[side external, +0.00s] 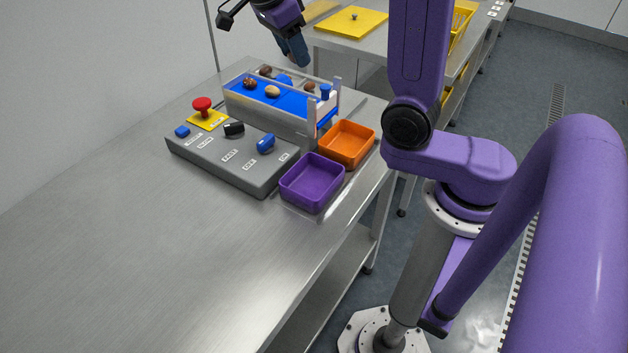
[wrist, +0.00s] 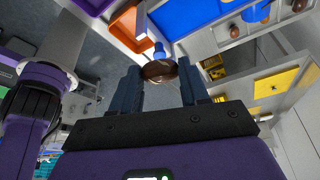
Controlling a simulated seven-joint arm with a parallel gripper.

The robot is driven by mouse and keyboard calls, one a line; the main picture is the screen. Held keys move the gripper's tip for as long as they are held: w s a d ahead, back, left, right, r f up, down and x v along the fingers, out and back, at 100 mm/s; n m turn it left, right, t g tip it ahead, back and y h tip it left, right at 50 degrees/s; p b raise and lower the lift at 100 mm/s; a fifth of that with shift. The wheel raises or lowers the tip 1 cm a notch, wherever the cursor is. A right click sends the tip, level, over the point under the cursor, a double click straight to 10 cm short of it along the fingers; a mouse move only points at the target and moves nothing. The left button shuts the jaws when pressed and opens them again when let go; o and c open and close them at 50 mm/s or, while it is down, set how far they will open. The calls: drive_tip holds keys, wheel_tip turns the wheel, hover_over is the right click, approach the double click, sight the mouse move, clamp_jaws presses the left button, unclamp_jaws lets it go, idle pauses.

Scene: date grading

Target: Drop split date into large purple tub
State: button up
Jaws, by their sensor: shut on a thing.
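My gripper (side external: 296,52) is up in the air beyond the far side of the blue belt in the side view. In the wrist view my gripper (wrist: 162,66) is shut on a dark brown, glossy date (wrist: 157,73) between its fingertips. I cannot make out a split on it, and the date does not show in the side view. The large purple tub (side external: 312,181) stands empty at the table's right edge, well apart from the gripper. A purple corner of it shows at the top of the wrist view (wrist: 92,5).
An orange tub (side external: 347,144) stands beside the purple one, also empty. The walled blue belt (side external: 293,99) carries several dates. A grey control panel (side external: 232,160) with a red button (side external: 202,104) sits left of the tubs. The near table is clear.

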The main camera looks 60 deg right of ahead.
drive_tip(key=s+a+m+g, duration=0.2)
drive_tip(key=s+a+m, duration=0.4)
drive_tip(key=s, duration=0.4)
wheel_tip(320, 180, down, 14)
drive_tip(key=a+n, duration=0.1)
drive_tip(key=shift+w+y, duration=0.35)
drive_tip(key=shift+y, duration=0.05)
drive_tip(key=o, duration=0.8)
drive_tip(key=shift+o, duration=0.2)
drive_tip(key=v, duration=1.7)
drive_tip(key=shift+r, duration=0.25)
